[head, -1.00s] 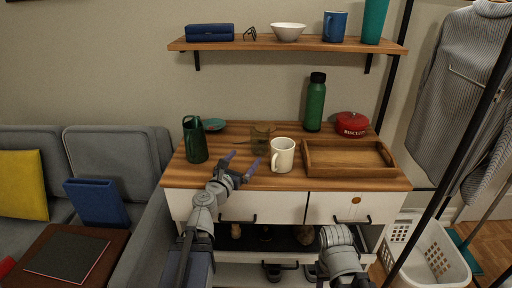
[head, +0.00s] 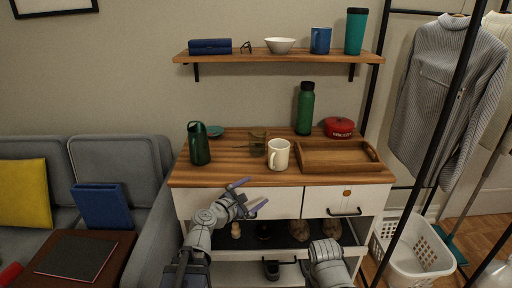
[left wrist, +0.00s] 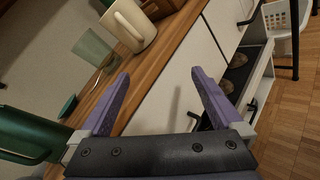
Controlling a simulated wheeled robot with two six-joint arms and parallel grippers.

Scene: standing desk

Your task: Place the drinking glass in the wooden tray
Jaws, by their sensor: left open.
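The clear drinking glass (head: 258,142) stands upright on the wooden desk top, just behind and left of the white mug (head: 279,156). It also shows in the left wrist view (left wrist: 92,47), beside the mug. The wooden tray (head: 304,171) lies on the right of the desk top and looks empty. My left gripper (head: 249,195) is open and empty, in front of the desk's front edge and apart from the glass. In the left wrist view its fingers (left wrist: 160,75) are spread with nothing between them. My right arm shows at the bottom, but its gripper is out of view.
A dark green jug (head: 199,145) stands at the left of the desk with a teal dish (head: 214,131) behind it. A green bottle (head: 305,109) and a red pot (head: 338,127) stand behind the tray. The desk's front left stretch is clear.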

